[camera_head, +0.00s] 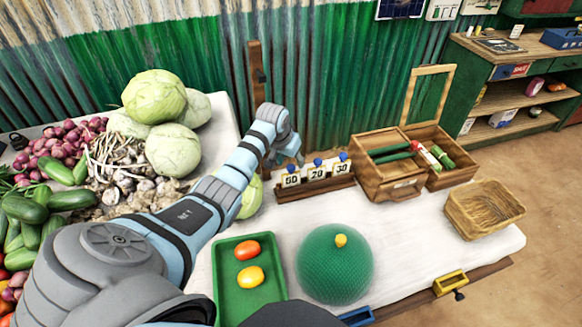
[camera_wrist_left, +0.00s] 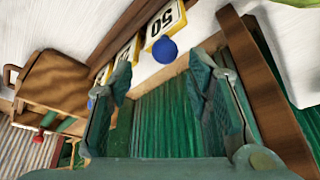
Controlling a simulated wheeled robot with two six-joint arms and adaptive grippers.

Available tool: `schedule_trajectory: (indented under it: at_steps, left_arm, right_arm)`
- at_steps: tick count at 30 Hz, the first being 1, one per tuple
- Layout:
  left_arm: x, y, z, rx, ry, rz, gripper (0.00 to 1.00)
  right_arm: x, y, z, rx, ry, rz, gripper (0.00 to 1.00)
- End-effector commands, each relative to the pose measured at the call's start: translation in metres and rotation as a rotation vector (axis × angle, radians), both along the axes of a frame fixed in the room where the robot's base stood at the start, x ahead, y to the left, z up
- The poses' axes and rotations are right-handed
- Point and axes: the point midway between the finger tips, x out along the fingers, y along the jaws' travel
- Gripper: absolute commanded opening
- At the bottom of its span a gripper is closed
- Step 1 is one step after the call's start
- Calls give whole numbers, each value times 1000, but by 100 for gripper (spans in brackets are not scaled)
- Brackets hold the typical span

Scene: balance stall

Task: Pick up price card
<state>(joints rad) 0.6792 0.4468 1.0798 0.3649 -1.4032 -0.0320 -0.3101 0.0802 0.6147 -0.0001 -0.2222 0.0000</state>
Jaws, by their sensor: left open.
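Three price cards stand in a wooden rack (camera_head: 318,188) on the white-covered table. They are the 50 card (camera_head: 291,181), the 20 card (camera_head: 317,174) and the 30 card (camera_head: 342,168), each with a blue knob on top. My left gripper (camera_head: 298,158) is just behind and above the 50 card. In the left wrist view my gripper (camera_wrist_left: 165,88) is open, with nothing visible between its fingers. The 50 card (camera_wrist_left: 166,22) and its blue knob (camera_wrist_left: 165,50) lie just beyond the fingertips there. My right gripper is not in view.
A wooden box (camera_head: 392,185) with green items stands right of the rack. A green tray (camera_head: 226,291) with two tomatoes and a green mesh dome (camera_head: 335,264) are in front. Cabbages (camera_head: 173,150) are piled left. A wooden post (camera_head: 257,85) stands behind; a wicker basket (camera_head: 484,208) is right.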

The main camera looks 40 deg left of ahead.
Motion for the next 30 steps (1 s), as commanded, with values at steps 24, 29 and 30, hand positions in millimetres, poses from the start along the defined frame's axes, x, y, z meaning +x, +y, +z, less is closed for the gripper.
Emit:
schedule_trajectory:
  at_steps: [24, 29, 30]
  left_arm:
    - [11, 8, -43, 0, 1, 0, 0]
    - [11, 8, -43, 0, 1, 0, 0]
    - [11, 8, -43, 0, 2, 0, 0]
  right_arm:
    - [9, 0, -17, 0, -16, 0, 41]
    - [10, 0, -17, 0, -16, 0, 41]
    - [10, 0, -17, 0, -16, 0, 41]
